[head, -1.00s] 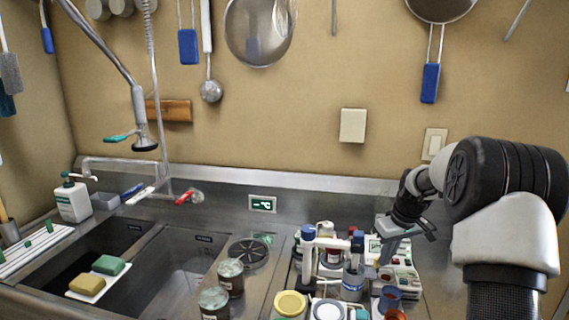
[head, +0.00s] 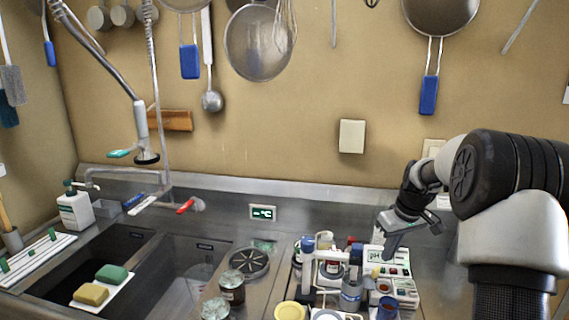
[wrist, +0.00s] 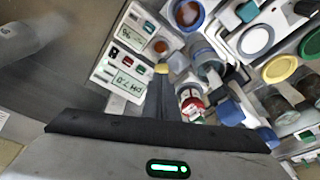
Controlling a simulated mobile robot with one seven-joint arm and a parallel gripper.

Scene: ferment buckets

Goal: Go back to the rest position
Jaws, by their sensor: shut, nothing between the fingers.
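My gripper (head: 388,252) hangs above the right part of the cluster of bottles and meters on the steel counter, in the head view. Its fingers are together and hold nothing. In the wrist view the shut fingers (wrist: 160,95) point down between the white meters and the bottles. A white meter with a pH display (wrist: 125,82) lies to the left of the fingers, and a red-labelled bottle (wrist: 190,102) is to their right. No marker of a rest position shows.
A double sink (head: 165,270) with a yellow sponge (head: 90,293) and a green sponge (head: 112,273) is at left. Dark jars (head: 232,288) stand beside the bottles. Utensils, including a blue-handled pan (head: 428,95), hang on the wall. The air above the counter's middle is clear.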

